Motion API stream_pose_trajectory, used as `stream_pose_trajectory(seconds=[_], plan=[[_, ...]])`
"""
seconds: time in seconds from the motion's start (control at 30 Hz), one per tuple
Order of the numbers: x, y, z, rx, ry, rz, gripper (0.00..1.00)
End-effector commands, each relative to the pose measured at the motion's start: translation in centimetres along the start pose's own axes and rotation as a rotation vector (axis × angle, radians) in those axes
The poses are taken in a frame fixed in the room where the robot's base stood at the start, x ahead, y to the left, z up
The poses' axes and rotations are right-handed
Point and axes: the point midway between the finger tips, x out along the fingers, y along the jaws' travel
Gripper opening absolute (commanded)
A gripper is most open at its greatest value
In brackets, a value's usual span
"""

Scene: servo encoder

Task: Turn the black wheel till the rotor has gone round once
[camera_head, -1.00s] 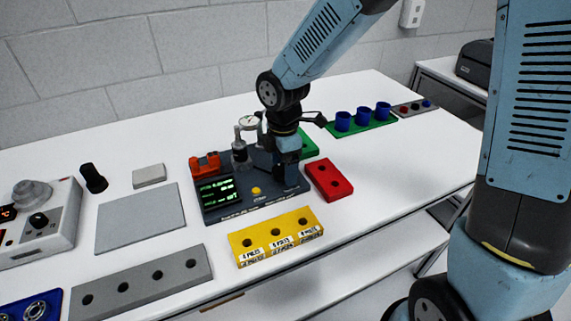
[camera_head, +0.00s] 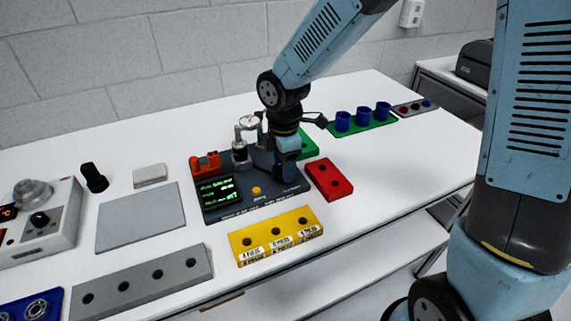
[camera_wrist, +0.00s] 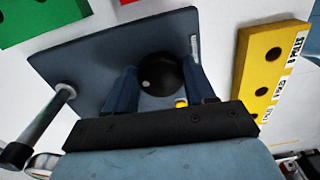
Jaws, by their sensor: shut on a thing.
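The black wheel (camera_wrist: 160,72) shows in the wrist view as a round black knob with a pale dot on its left part. It sits on the dark grey servo unit (camera_wrist: 100,50), which also shows in the head view (camera_head: 220,213). My gripper (camera_wrist: 162,82) is shut on the wheel, with one dark blue finger on each side of it. In the head view my gripper (camera_head: 285,172) is over the right part of the unit and hides the wheel. The unit's lit green display (camera_head: 217,191) is too small to read. I cannot make out the rotor clearly.
A yellow block (camera_head: 275,238) with holes and labels lies in front of the unit. A red block (camera_head: 329,179) is close on the right. A dial gauge (camera_head: 249,122) stands behind the unit. Free table lies to the right of the red block.

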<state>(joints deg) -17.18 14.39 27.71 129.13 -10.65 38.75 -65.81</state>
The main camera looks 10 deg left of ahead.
Motion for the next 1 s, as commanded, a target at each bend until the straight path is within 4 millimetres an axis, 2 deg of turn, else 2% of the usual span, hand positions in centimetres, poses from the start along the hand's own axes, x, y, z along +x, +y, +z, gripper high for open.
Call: stream_pose_trajectory(seconds=[0.27, 1.0], plan=[[-0.18, 0.30, -0.16, 0.181, 0.004, 0.010, 0.24], [-0.30, 0.22, -0.36, 0.881, 0.009, 0.013, 0.25]])
